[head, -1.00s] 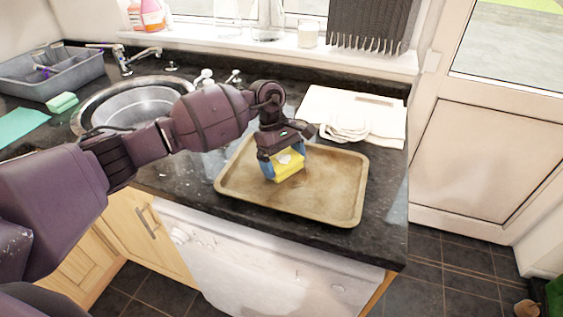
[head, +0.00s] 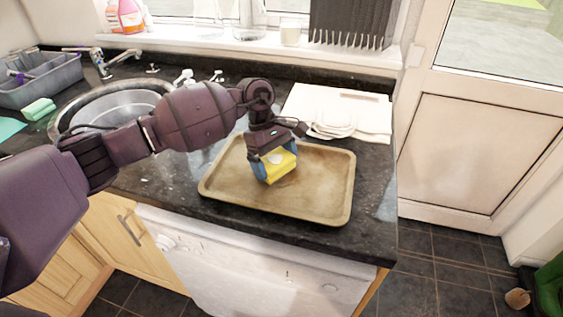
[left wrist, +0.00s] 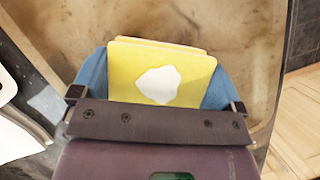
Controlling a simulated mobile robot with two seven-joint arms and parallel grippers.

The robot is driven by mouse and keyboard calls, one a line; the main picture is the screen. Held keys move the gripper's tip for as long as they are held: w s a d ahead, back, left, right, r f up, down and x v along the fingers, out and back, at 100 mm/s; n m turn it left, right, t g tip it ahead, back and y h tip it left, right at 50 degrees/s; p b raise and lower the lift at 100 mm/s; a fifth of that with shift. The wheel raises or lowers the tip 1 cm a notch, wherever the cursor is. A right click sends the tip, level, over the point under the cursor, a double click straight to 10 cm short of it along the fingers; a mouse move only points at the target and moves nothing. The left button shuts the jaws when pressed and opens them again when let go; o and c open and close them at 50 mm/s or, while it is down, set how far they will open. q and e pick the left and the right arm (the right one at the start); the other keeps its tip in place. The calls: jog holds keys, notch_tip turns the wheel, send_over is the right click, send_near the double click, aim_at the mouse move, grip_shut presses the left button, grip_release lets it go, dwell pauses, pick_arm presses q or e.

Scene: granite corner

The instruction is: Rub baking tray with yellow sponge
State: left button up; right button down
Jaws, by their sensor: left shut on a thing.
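The baking tray (head: 318,187) lies flat on the dark granite counter, brown and stained; its stained surface also fills much of the left wrist view (left wrist: 255,35). My left gripper (head: 274,168) is over the left-middle part of the tray, shut on the yellow sponge (head: 281,172). In the left wrist view the sponge (left wrist: 190,75) sits between two blue fingers, with a white patch on its face. The sponge's lower edge is at or very near the tray's surface; I cannot tell for certain whether it touches. My right gripper is not in view.
The counter's front edge is close to the tray.

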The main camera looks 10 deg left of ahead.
aim_at(273, 160)
pick_arm(q)
jog(key=shift+a, duration=0.9)
jog(key=shift+r, duration=0.1)
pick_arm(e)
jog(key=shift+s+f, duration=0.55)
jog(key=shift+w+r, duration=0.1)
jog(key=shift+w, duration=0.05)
pick_arm(q)
jog(key=shift+r, duration=0.85)
notch_tip(273, 160, up, 2)
jog(key=shift+r+p, duration=0.1)
jog(key=shift+p, duration=0.35)
jog(key=shift+r, duration=0.9)
jog(key=shift+r+p, duration=0.15)
jog(key=shift+p, duration=0.15)
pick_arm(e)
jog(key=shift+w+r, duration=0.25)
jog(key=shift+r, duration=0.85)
